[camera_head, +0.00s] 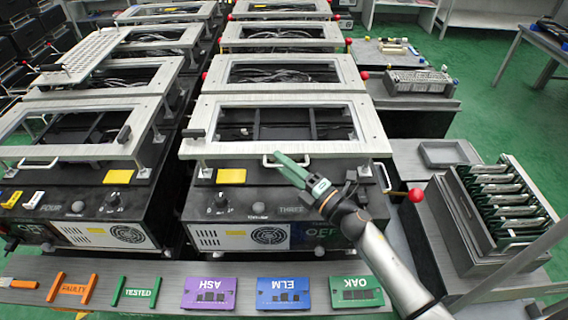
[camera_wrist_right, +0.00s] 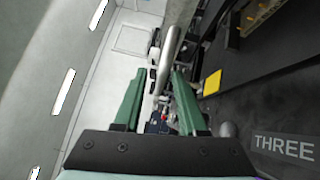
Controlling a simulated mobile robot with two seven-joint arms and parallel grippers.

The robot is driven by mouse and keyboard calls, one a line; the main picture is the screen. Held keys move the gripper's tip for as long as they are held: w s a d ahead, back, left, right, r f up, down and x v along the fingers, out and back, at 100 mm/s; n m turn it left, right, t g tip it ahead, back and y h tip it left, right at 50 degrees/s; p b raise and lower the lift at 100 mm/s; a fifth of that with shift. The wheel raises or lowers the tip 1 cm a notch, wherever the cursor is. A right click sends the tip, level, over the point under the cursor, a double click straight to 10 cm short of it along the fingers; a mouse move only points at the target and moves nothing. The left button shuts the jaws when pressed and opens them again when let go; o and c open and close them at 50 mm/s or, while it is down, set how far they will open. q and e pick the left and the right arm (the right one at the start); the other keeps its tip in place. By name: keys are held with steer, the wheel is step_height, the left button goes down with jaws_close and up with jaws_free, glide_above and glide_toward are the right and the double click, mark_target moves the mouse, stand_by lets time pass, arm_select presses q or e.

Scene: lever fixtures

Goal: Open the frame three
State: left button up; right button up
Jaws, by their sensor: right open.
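The frame of fixture three (camera_head: 225,149) is a pale metal rectangle lying roughly level on short posts above the black box marked THREE (camera_head: 290,210). The THREE label also shows in the right wrist view (camera_wrist_right: 283,147). A metal loop handle (camera_head: 267,160) is on the frame's front edge. My right gripper (camera_head: 286,166) is open, with its green fingers at the handle's right part. In the right wrist view a metal bar (camera_wrist_right: 170,45) shows beyond and between the open fingertips (camera_wrist_right: 160,75). I cannot tell whether they touch it. My left gripper is not in view.
A red-ball lever (camera_head: 417,195) sticks out right of box three. Fixture four (camera_head: 60,153) stands to the left, more fixtures behind. A rack of boards (camera_head: 500,195) and an empty tray (camera_head: 447,153) are at right. Purple, blue and green labelled plates (camera_head: 283,294) lie in front.

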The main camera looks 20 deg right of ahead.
jaws_close()
stand_by(1.4)
